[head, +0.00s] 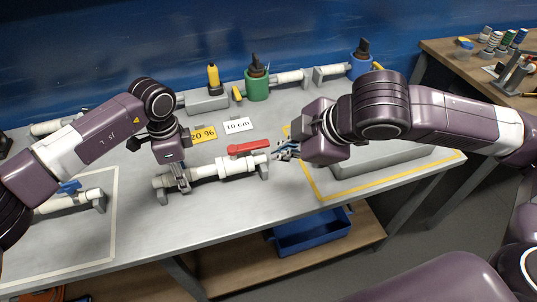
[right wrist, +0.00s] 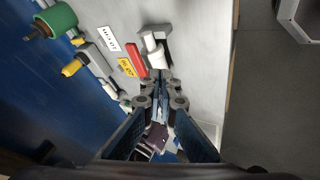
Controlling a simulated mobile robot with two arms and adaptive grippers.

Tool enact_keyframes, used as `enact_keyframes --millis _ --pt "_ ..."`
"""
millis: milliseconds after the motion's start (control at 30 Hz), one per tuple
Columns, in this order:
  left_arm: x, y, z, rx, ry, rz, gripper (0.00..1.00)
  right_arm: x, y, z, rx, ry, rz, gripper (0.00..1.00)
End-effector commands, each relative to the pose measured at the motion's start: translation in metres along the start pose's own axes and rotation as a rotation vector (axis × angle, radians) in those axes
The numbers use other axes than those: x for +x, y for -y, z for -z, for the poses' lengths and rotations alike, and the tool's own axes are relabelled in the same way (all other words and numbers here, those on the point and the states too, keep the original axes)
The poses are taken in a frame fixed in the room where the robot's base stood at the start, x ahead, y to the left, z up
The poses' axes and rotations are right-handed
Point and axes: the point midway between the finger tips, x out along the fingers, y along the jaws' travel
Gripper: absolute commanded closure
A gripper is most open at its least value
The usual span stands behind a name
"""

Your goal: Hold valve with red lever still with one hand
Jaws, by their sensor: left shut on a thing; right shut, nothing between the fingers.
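The valve with the red lever is a white pipe piece (head: 235,164) lying across grey supports near the middle of the table. Its red lever (head: 248,147) lies roughly along the pipe. My left gripper (head: 182,184) is shut on the valve's pipe near its left end. My right gripper (head: 281,152) is shut and empty beside the pipe's right end; I cannot tell whether it touches. In the right wrist view the right fingertips (right wrist: 161,76) are together, with the valve's white end (right wrist: 155,55) and the red lever (right wrist: 136,59) just beyond.
A yellow "20 %" card (head: 203,135) and a white "10 cm" card (head: 238,125) lie behind the valve. A green cylinder (head: 257,86) and a blue one (head: 359,67) stand along the back. A blue-handled valve (head: 70,200) lies left. A blue bin (head: 312,234) sits below.

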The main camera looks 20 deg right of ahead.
Motion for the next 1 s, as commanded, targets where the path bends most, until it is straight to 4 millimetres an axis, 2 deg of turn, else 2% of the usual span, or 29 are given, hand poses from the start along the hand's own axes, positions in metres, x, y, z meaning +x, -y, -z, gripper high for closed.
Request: enact_keyframes --millis 100,200,467,500,667,1000 --pt "-0.001 0.000 0.000 0.000 -0.001 0.001 1.00 -0.014 -0.001 -0.001 0.001 0.001 -0.001 1.00" --pt "-0.001 0.001 0.000 -0.001 -0.001 0.001 1.00 -0.020 -0.001 -0.001 0.001 0.000 -0.001 1.00" --pt "-0.001 0.001 0.000 -0.001 -0.001 0.002 1.00 -0.022 -0.001 -0.001 0.001 0.000 0.001 1.00" --pt "-0.001 0.001 0.000 -0.001 -0.001 0.002 0.76 -0.022 -0.001 -0.001 0.001 0.000 0.001 1.00" --pt "-0.001 0.001 0.000 -0.001 -0.001 0.002 0.59 -0.022 -0.001 -0.001 0.001 0.000 0.001 1.00" --pt "-0.003 0.001 0.000 -0.001 0.000 0.002 0.57 -0.022 -0.001 -0.001 0.001 0.000 0.001 1.00"
